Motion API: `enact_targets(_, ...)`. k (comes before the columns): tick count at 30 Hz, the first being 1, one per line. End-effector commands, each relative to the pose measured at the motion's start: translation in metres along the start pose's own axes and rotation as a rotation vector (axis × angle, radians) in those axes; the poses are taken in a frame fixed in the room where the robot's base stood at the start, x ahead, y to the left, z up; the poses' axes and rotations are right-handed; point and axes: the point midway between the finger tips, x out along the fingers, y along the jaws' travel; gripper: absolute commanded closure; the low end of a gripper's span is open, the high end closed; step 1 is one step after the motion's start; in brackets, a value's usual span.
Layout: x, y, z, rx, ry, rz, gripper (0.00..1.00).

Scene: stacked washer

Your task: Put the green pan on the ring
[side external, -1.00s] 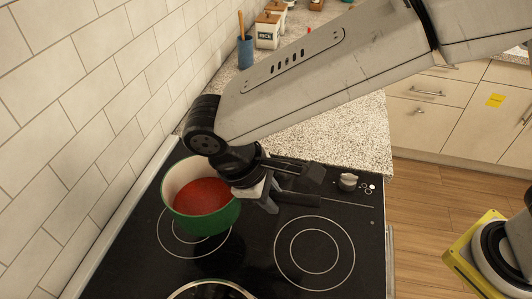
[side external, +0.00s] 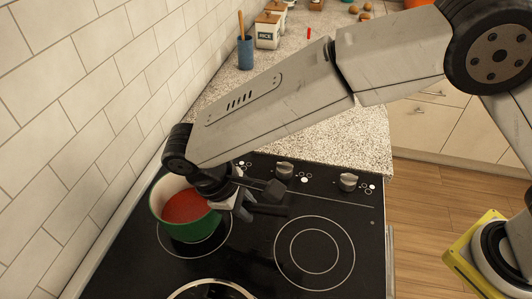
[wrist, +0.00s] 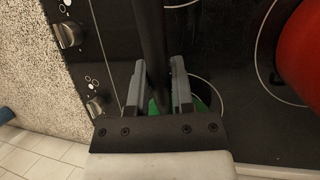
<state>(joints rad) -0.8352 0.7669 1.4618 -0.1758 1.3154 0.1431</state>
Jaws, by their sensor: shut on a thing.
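The green pan (side external: 183,230) has a cream inside and red contents. In the side view it is over the back-left ring (side external: 228,245), whose outline shows around its lower part; I cannot tell whether its base touches the hob. My gripper (side external: 244,207) is to the right of the pan, shut on its dark handle. In the wrist view the fingers of my gripper (wrist: 157,78) lie on both sides of the black handle (wrist: 151,45). Only small green patches of the pan (wrist: 154,107) show there, the rest hidden by my gripper.
A second ring (side external: 314,253) on the black hob is bare. A silver-rimmed vessel (side external: 210,285) is at the bottom edge. Knobs (side external: 348,181) line the hob's edge by the speckled counter (side external: 345,135). The tiled wall (side external: 70,110) is close left. A red object (wrist: 303,55) shows in the wrist view.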

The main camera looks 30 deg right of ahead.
Motion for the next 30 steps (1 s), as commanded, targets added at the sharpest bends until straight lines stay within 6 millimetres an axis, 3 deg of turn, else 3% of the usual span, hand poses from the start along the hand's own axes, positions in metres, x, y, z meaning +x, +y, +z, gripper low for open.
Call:
enact_targets(9,0.026,-0.005,-0.013,0.001,0.002,0.0,1.0)
enact_targets(23,0.03,-0.006,-0.015,0.001,0.004,0.0,1.0)
enact_targets(24,0.031,-0.006,-0.015,0.0,0.001,0.0,0.62)
enact_targets(26,0.031,-0.006,-0.015,0.0,0.0,0.0,0.43)
enact_targets(27,0.031,-0.006,-0.015,0.0,0.0,0.0,0.36)
enact_targets(30,0.031,-0.006,-0.015,0.0,0.0,0.0,0.36)
